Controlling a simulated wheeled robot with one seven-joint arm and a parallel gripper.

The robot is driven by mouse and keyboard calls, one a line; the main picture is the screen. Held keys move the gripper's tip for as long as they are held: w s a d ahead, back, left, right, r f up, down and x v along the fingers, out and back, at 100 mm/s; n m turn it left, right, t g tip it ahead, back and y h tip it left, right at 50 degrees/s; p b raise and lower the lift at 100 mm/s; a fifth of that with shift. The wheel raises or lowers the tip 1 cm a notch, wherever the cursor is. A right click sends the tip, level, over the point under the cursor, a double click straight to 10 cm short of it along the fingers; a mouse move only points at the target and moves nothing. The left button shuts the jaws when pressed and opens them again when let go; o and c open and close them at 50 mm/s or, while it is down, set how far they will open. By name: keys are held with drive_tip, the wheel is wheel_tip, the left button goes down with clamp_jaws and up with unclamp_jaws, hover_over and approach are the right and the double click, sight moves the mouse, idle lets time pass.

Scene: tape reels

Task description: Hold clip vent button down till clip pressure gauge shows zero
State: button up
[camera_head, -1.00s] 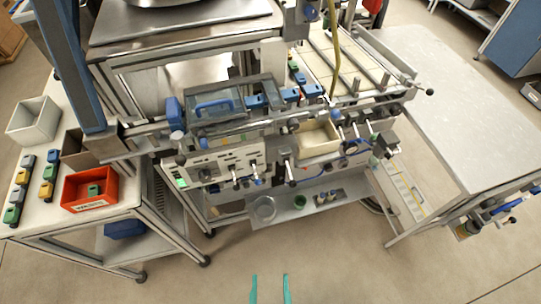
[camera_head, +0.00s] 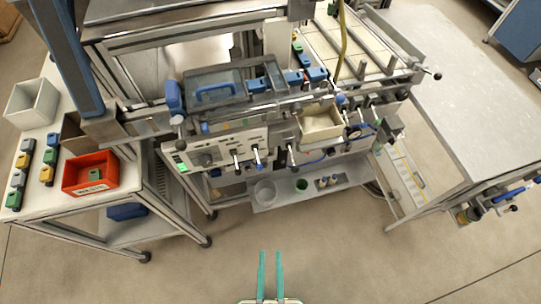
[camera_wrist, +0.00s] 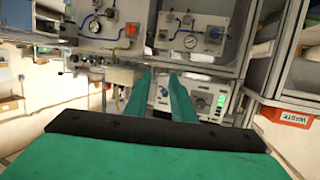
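My gripper (camera_head: 270,254) is low in the head view, over the floor in front of the machine. Its two teal fingers are apart with nothing between them; they also show in the wrist view (camera_wrist: 161,74), pointing at the machine's front. Below is a pale control panel (camera_wrist: 205,101) with a green display (camera_wrist: 222,100). Labels and needles are too small to read, so I cannot tell which gauge or button is the clip one.
The machine (camera_head: 215,155) has levers and knobs along its front. A low shelf (camera_head: 335,180) with small cups juts out beneath. A side table (camera_head: 55,215) with a red waste bin (camera_head: 90,187) is left, a bare grey table (camera_head: 450,90) right. The floor in front is clear.

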clamp_jaws()
drive_tip(key=shift+w, duration=0.2)
drive_tip(key=shift+a, duration=0.2)
drive_tip(key=shift+s, duration=0.2)
drive_tip(key=shift+w, duration=0.2)
idle(0.6)
